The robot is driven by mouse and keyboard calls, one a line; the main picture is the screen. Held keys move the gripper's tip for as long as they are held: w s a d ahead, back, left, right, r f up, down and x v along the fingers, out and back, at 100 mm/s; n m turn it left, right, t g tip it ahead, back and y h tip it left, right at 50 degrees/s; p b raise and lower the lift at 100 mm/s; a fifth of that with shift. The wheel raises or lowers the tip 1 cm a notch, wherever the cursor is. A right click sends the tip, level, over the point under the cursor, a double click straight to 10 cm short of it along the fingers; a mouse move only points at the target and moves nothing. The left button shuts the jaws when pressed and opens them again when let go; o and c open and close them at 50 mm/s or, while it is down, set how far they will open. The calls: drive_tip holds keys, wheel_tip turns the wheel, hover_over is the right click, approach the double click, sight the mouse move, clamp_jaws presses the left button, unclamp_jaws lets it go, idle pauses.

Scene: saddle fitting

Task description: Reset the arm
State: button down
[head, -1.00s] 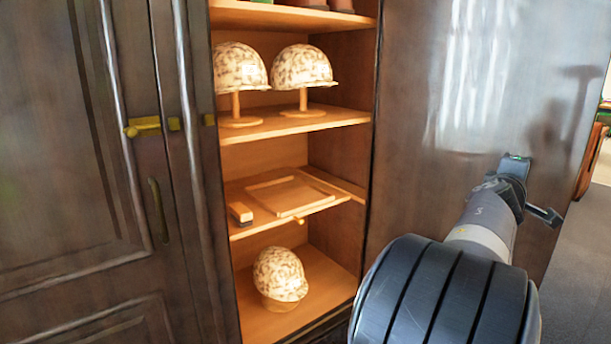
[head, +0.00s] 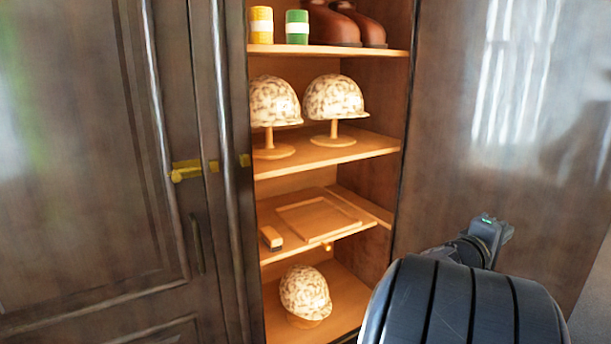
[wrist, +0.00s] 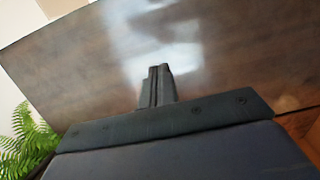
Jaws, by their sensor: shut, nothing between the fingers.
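My gripper (wrist: 158,85) shows in the wrist view with its two fingers together and nothing between them. It faces the brown, glossy wood panel (wrist: 110,65). In the head view my arm is at the lower right, in front of the same panel (head: 490,130). Most of the gripper is hidden there behind my own dark, ribbed arm link.
An open cabinet bay holds two patterned helmets (head: 273,101) (head: 335,96) on stands, a third helmet (head: 305,292) below, a tray (head: 318,216), a small block (head: 271,238), cans (head: 297,27) and brown boots (head: 330,25). A closed door (head: 90,120) is left. A plant (wrist: 28,140) shows in the wrist view.

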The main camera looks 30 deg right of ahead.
drive_tip(key=shift+w+a+p, duration=0.35)
drive_tip(key=shift+a+p, duration=0.05)
drive_tip(key=shift+a, duration=0.35)
